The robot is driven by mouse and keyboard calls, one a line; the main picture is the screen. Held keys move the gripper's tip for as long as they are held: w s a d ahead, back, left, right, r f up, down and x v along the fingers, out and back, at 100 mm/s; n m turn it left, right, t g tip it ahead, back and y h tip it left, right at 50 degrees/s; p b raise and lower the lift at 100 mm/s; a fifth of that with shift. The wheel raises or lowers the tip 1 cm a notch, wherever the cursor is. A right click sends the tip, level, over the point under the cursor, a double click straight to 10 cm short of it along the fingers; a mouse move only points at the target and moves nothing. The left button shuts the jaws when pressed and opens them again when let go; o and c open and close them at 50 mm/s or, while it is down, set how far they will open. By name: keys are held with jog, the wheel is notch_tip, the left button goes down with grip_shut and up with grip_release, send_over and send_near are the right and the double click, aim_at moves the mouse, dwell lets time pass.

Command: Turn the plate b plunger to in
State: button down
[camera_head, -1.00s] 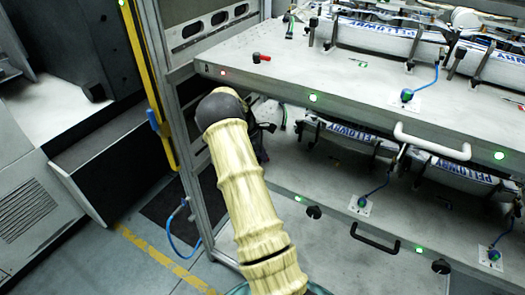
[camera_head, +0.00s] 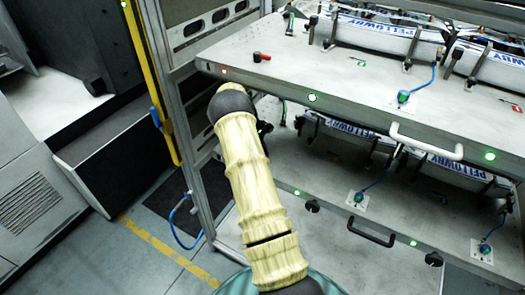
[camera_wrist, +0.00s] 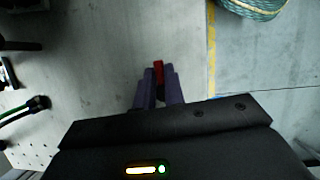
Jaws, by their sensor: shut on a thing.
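In the wrist view my gripper (camera_wrist: 160,78) has its two purple fingers closed on a small red handle (camera_wrist: 158,68), which looks like a plunger's grip. The handle stands over a grey plate (camera_wrist: 95,55). In the head view my gripper is hidden behind my arm, by the left end of the lower plate (camera_head: 330,215). I cannot read which plate is b.
The upper plate has a white handle (camera_head: 426,141), the lower one a black handle (camera_head: 371,234). Clamped label stacks (camera_head: 375,35) fill the plates further right. A rack post (camera_head: 182,125) stands left of the plates. A green hose (camera_wrist: 22,110) shows in the wrist view.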

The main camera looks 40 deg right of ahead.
jog(key=c, duration=1.5)
grip_release()
